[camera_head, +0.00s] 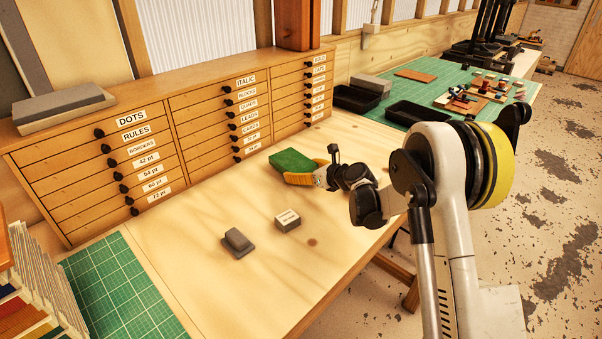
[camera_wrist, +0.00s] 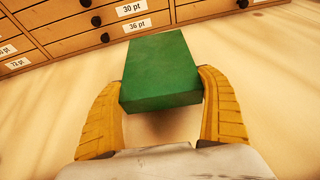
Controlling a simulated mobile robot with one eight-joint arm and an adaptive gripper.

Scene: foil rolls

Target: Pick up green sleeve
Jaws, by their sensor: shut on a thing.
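The green sleeve (camera_head: 291,160) is a flat green block above the wooden worktop, in front of the drawer cabinet. My gripper (camera_head: 306,179) is shut on its near end, with the yellow fingers on either side. In the wrist view the green sleeve (camera_wrist: 161,70) sits between the two yellow fingers of my gripper (camera_wrist: 162,100), with its far end pointing at the drawers. A shadow lies on the wood below its near end, so it appears raised off the worktop. Its underside is hidden.
A small light box (camera_head: 288,220) and a grey block (camera_head: 237,243) lie on the worktop (camera_head: 190,260). The drawer cabinet (camera_head: 150,140) stands along the back. Black trays (camera_head: 356,98) and a green mat (camera_head: 450,75) are at the right. Bare wood surrounds the small blocks.

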